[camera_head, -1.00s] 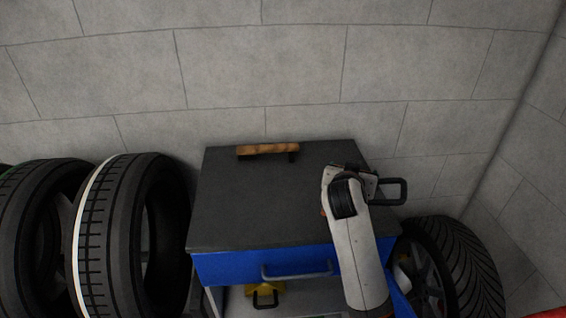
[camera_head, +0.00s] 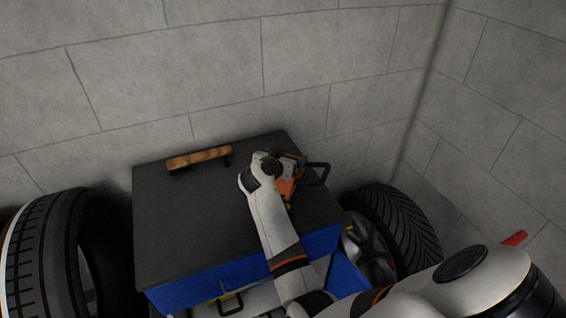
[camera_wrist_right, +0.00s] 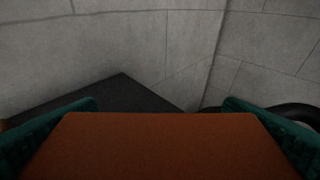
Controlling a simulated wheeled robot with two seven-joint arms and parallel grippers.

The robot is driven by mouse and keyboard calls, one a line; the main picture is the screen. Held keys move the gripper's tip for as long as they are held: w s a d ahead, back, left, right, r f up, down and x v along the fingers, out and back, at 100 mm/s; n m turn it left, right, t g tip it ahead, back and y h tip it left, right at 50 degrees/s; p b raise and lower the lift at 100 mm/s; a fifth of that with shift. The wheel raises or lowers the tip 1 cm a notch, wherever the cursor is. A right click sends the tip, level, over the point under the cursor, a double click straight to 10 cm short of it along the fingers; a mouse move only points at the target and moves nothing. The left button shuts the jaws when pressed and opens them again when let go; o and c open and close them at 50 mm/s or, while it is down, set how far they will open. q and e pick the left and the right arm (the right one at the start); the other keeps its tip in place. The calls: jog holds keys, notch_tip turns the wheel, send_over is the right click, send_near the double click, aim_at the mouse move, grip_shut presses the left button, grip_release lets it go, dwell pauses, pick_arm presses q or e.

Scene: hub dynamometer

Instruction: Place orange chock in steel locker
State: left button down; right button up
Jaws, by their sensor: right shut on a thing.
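The orange chock (camera_head: 285,187) is in my right gripper (camera_head: 290,166), over the right part of a black-topped blue cart (camera_head: 190,215). My wrist hides part of the chock in the head view. In the right wrist view the chock (camera_wrist_right: 160,148) fills the lower middle as a flat orange face, with the green finger pads of the right gripper on both sides of it. The gripper is shut on it. I see no steel locker that I can make out. My left gripper is not in view.
A wooden-handled tool (camera_head: 199,158) lies at the back of the cart top. A dark handle (camera_head: 316,173) sticks out at its right side. Tyres stand left (camera_head: 40,255) and right (camera_head: 395,225) of the cart. Grey block walls (camera_head: 200,70) close the back and right.

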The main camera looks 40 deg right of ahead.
notch_tip(320, 180, down, 2)
jog(key=shift+f, duration=0.15)
jog(key=shift+f, duration=0.15)
jog(key=o, duration=1.3)
jog(key=shift+s+f, duration=0.1)
